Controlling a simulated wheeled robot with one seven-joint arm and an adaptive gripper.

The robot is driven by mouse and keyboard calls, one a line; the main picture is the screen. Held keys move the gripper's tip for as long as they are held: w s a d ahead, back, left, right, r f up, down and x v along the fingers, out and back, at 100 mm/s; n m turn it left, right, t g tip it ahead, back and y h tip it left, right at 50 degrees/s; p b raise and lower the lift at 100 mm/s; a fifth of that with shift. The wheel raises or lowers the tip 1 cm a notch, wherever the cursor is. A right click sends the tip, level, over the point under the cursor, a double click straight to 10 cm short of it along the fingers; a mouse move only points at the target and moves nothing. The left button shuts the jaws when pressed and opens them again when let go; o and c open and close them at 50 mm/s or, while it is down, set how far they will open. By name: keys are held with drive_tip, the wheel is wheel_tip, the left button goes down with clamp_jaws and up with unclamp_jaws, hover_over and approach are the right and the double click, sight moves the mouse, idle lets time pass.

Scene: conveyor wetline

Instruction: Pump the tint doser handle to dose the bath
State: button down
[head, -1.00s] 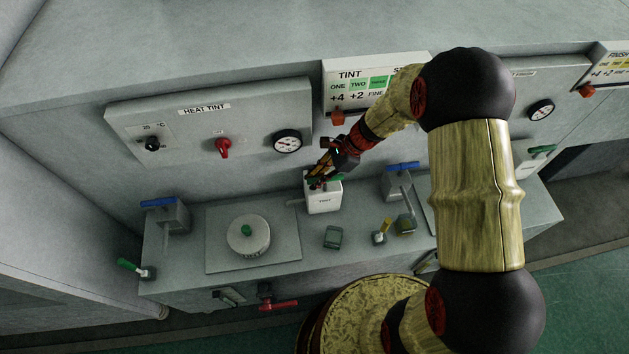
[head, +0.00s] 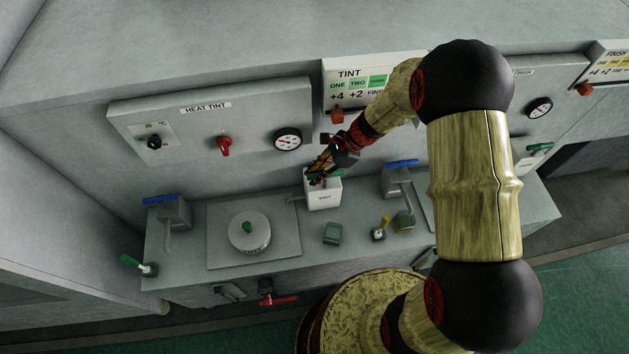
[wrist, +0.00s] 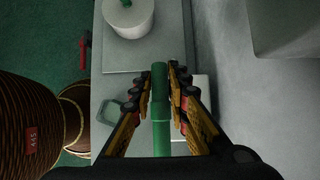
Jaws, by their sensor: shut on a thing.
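The tint doser is a white box (head: 324,195) labelled TINT, standing on the grey counter below the sign. Its green handle (wrist: 160,108) lies between my fingers in the wrist view, running along the middle of the jaws. My gripper (head: 320,172) is shut on that handle just above the box; it also shows in the wrist view (wrist: 174,88). In the head view my fingers hide most of the handle. The round lidded bath pot (head: 249,232) with a green knob is left of the doser, and it shows at the top of the wrist view (wrist: 129,18).
A heat tint panel (head: 212,128) with knobs and a gauge is on the wall behind. Blue-handled taps stand left (head: 166,208) and right (head: 396,180) of the doser. A small green glass container (head: 332,234) and a yellow-handled item (head: 381,228) are in front. A red lever (head: 279,299) sticks out below.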

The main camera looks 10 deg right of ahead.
wheel_tip(320, 180, down, 2)
drive_tip(key=shift+f+b, duration=0.2)
drive_tip(key=shift+b, duration=0.4)
drive_tip(key=shift+r+p, duration=2.2)
drive_tip(key=shift+r, duration=0.45)
drive_tip(key=shift+f+b, duration=1.75)
drive_tip(key=shift+f, duration=0.95)
drive_tip(key=shift+r+p, duration=2.2)
drive_tip(key=shift+r, duration=0.5)
drive_tip(key=shift+f+b, duration=1.8)
drive_tip(key=shift+f, duration=0.9)
drive_tip(key=c, duration=1.7)
unclamp_jaws()
drive_tip(key=shift+r, duration=0.2)
drive_tip(key=shift+r+p, duration=0.15)
drive_tip(key=shift+p, duration=0.15)
